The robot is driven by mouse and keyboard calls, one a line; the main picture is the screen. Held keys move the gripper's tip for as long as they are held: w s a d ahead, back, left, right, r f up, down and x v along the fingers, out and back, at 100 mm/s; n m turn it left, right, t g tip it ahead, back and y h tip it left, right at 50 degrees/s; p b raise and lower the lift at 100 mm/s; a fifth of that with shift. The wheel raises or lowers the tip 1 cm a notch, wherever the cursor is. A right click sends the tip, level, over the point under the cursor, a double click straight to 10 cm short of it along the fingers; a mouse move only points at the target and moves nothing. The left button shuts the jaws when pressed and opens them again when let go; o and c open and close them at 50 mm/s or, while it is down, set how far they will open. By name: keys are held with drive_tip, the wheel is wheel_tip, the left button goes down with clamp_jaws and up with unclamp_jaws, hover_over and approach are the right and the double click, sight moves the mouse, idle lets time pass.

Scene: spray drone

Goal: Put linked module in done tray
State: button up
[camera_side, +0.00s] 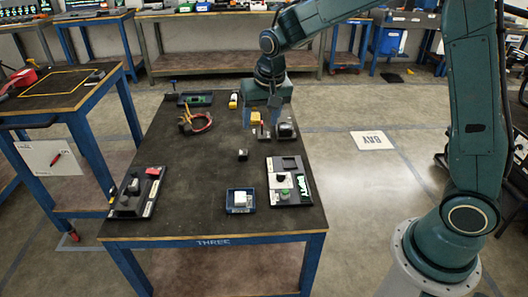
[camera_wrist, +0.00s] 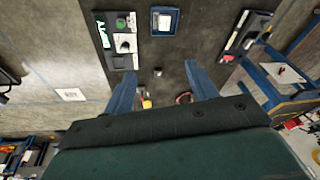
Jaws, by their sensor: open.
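My gripper (camera_side: 262,122) is open and points down over the far right part of the table. Its two blue fingers are spread in the wrist view (camera_wrist: 159,72), with nothing seen held between them. A yellow block (camera_side: 255,118) is close by my fingers, partly hidden. I cannot tell which piece is the linked module or which tray is the done tray.
A black panel (camera_side: 304,200) with a green button and dark knob lies front right. Another panel (camera_side: 127,205) with a red block lies front left. A grey-black box (camera_side: 286,130) is beside my gripper.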

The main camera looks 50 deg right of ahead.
drive_tip(key=s+r+n+t, duration=0.1)
drive_tip(key=s+r+n, duration=0.2)
drive_tip(key=s+r, duration=0.85)
drive_tip(key=s+f+n+t, duration=0.1)
drive_tip(key=s+n, duration=0.1)
drive_tip(key=s, duration=1.5)
drive_tip(key=shift+d+f+n+t+y, duration=0.2)
drive_tip(key=shift+n+t+y, duration=0.1)
drive_tip(key=shift+n, duration=0.1)
drive_tip(key=shift+w, duration=0.15)
drive_tip(key=shift+c, duration=0.3)
